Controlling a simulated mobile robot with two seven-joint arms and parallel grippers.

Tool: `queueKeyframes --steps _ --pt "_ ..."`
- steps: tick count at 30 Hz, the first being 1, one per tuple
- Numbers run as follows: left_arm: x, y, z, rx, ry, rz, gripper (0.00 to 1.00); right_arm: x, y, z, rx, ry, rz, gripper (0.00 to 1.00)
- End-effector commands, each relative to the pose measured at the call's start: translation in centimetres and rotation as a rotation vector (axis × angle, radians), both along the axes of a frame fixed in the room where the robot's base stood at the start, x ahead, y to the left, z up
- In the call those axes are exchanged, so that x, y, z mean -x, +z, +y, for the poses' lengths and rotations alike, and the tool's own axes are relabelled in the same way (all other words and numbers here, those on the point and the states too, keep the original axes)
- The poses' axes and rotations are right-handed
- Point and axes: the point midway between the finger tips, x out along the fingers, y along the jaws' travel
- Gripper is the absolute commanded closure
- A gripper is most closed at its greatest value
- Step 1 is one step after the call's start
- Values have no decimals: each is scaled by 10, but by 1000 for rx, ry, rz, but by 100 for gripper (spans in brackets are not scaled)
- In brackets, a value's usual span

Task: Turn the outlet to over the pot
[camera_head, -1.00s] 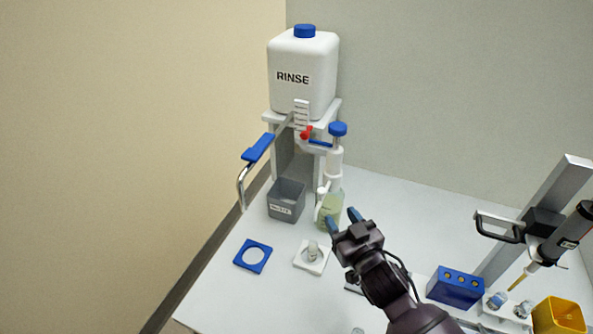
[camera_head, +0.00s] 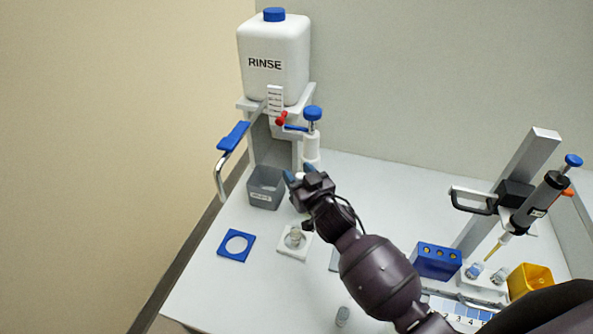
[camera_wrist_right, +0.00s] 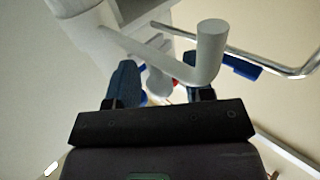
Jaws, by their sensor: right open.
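The white dispenser (camera_head: 312,147) with a blue knob stands below the rinse tank. Its pale outlet, a bent tube (camera_wrist_right: 203,65), is close in the right wrist view, its end towards the camera. The tube crosses the space by the fingertips; contact cannot be told. My right gripper (camera_head: 300,174) is open at the outlet, in front of the dispenser, and hides its lower part and bottle. The fingers also show in the right wrist view (camera_wrist_right: 163,85). A small pot (camera_head: 295,237) stands on a white plate below the gripper. My left gripper is not in view.
The rinse tank (camera_head: 273,62) sits on a stand with a red tap and a blue-sleeved metal pipe (camera_head: 232,138) reaching left. A blue block (camera_head: 437,261) and yellow box (camera_head: 530,281) are right.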

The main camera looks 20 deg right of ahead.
Motion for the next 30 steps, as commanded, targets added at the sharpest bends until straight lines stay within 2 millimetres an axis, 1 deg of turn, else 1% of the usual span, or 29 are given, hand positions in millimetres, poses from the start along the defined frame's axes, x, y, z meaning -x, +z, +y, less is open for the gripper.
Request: queueKeyframes --steps 1,4,14,18,23,24,30 --pt "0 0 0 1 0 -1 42 -4 1 1 0 0 -1 52" --pt "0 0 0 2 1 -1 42 -9 0 2 0 0 0 52" --pt "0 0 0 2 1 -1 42 -11 0 3 -1 0 0 52" --pt "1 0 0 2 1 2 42 -11 0 3 -1 1 0 74" --pt "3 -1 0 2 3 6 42 -11 0 3 0 1 0 98" --pt "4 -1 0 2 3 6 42 -11 0 2 0 1 0 100" --pt "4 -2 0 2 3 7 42 -11 0 2 -1 0 0 100"
